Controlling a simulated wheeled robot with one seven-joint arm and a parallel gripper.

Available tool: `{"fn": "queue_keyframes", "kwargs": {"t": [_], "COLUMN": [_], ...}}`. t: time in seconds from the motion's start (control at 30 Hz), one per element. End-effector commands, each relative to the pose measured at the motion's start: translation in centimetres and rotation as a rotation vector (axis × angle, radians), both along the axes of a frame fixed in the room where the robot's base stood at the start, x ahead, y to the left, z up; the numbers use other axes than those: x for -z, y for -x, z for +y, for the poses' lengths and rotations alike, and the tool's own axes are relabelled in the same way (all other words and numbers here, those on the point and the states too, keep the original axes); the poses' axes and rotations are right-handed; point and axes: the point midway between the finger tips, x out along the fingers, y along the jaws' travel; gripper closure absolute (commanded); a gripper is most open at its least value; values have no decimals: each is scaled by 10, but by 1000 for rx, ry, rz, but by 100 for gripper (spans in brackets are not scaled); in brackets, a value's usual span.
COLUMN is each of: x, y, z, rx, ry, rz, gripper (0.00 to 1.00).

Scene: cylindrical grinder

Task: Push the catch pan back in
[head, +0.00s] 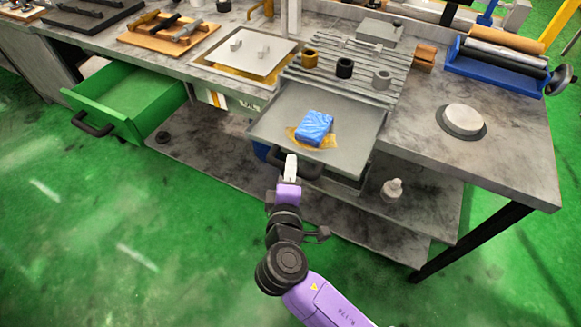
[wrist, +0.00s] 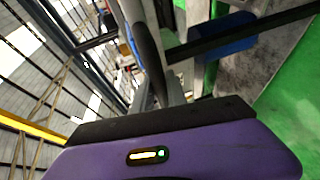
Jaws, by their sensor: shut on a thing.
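The catch pan (head: 353,150) is a shallow grey tray pulled out from under the ridged grey top at the middle of the bench. A blue folded cloth (head: 314,128) lies in it on a yellowish stain. A dark bar handle (head: 307,174) runs along its front. My gripper (head: 291,164) is at the left part of this handle and shut on it. In the wrist view the dark handle bar (wrist: 147,45) rises from between the jaws; the fingertips are mostly hidden there.
A green drawer (head: 128,95) stands open at the left. A lower shelf (head: 215,165) juts out below the pan, with a white bottle (head: 392,189) on it. The bench top (head: 480,90) holds a round grey disc (head: 464,120). Green floor in front is clear.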

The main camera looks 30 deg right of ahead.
Motion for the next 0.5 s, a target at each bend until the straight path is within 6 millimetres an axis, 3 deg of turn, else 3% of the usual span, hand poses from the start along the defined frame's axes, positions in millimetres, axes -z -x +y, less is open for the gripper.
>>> {"fn": "queue_keyframes", "kwargs": {"t": [0.3,0.5], "x": [1,0], "y": [-2,-28], "z": [-3,-38], "rx": [1,5], "ry": [0,0], "rz": [1,2], "gripper": [100,100]}}
